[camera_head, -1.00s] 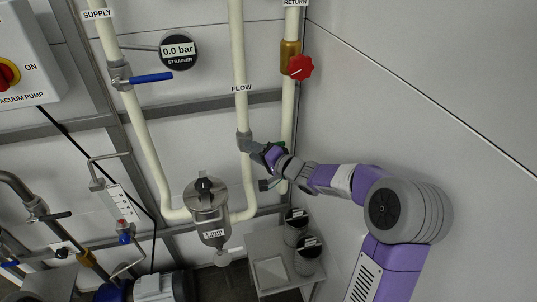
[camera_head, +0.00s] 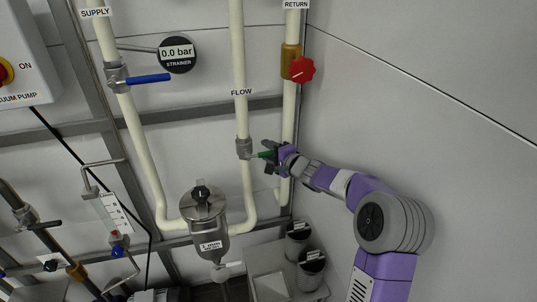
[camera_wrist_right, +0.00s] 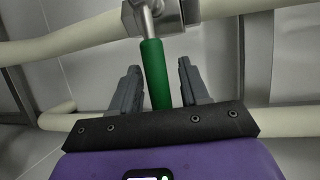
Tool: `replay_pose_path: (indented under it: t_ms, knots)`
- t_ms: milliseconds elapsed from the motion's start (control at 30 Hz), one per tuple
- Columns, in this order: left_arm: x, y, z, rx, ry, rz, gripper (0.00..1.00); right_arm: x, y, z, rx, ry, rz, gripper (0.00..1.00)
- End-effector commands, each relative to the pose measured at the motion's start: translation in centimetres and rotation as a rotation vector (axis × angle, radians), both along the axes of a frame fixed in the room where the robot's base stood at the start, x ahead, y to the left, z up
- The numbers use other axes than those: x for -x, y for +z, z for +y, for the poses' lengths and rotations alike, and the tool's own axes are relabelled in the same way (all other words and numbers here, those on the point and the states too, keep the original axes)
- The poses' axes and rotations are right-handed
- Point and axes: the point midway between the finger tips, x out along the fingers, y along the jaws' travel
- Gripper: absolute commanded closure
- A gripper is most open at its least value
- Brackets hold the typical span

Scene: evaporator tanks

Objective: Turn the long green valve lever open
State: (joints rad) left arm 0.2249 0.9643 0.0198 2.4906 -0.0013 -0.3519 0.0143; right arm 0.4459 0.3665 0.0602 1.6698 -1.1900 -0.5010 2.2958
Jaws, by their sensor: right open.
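The green valve lever (camera_head: 265,154) sticks out to the right from its grey valve body (camera_head: 244,148) on the vertical FLOW pipe (camera_head: 240,100), crosswise to the pipe. My right gripper (camera_head: 270,158) is at the lever's outer part, hiding its end. In the right wrist view the green lever (camera_wrist_right: 155,75) runs between the two open fingers of my right gripper (camera_wrist_right: 159,68), with a visible gap on each side. The valve body (camera_wrist_right: 160,14) is ahead of the fingertips. My left gripper is not in view.
A blue lever (camera_head: 149,78) is on the SUPPLY pipe at left. A red knob (camera_head: 302,69) is on the RETURN pipe. A strainer (camera_head: 203,209) hangs below, left of the gripper. The wall (camera_head: 430,120) at right is bare.

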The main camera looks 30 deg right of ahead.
Motion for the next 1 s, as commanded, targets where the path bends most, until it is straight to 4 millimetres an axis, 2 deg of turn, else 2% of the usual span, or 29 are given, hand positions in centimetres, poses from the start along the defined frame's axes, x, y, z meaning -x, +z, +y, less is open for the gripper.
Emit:
replay_pose_path:
  t_ms: [300,600,1000]
  knots:
    - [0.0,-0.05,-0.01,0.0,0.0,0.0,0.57,-0.28,-0.04,0.09,0.0,0.0,0.001,0.56]
    - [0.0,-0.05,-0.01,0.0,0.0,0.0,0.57,-0.25,-0.03,0.07,0.0,0.0,0.0,1.0]
    - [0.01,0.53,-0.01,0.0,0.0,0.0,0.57,-0.25,0.23,0.06,0.015,0.0,0.004,1.0]
